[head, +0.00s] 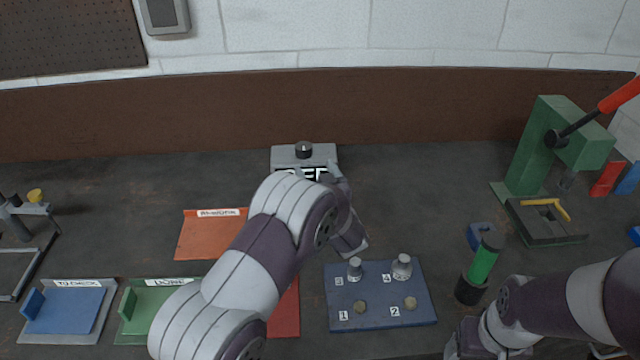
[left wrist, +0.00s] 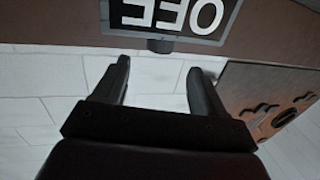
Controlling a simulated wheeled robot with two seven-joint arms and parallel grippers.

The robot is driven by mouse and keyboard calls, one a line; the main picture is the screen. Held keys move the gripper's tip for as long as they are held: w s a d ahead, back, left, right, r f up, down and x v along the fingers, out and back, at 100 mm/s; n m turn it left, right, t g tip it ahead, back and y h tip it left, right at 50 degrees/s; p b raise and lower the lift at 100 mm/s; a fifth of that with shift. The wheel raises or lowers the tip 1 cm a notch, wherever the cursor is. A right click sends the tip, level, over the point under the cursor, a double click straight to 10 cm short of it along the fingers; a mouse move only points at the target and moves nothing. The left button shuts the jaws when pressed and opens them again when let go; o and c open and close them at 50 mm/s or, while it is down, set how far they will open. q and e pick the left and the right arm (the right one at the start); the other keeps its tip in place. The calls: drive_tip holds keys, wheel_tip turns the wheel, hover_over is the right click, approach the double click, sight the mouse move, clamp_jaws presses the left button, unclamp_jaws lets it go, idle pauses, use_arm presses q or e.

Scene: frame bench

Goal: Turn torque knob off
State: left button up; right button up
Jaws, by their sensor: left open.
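The torque knob (head: 304,149) is a small dark cylinder on top of a grey box (head: 281,158) at the back middle of the bench. The box has a black-and-white label (head: 290,172), partly hidden by my left arm in the head view. In the left wrist view the label (left wrist: 175,14) appears upside down and reads OFF, with the dark knob (left wrist: 160,45) at its edge.
A blue board (head: 380,312) with numbered spots and metal pegs lies in front. A green press (head: 535,150) with a red-handled lever stands at right. A green cylinder (head: 484,262) stands in a dark holder. Blue (head: 68,312) and green trays (head: 150,305) lie front left.

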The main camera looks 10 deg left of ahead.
use_arm(q)
drive_tip(key=v, duration=0.3)
drive_tip(key=shift+s+d, duration=0.1)
drive_tip(key=shift+s, duration=0.15)
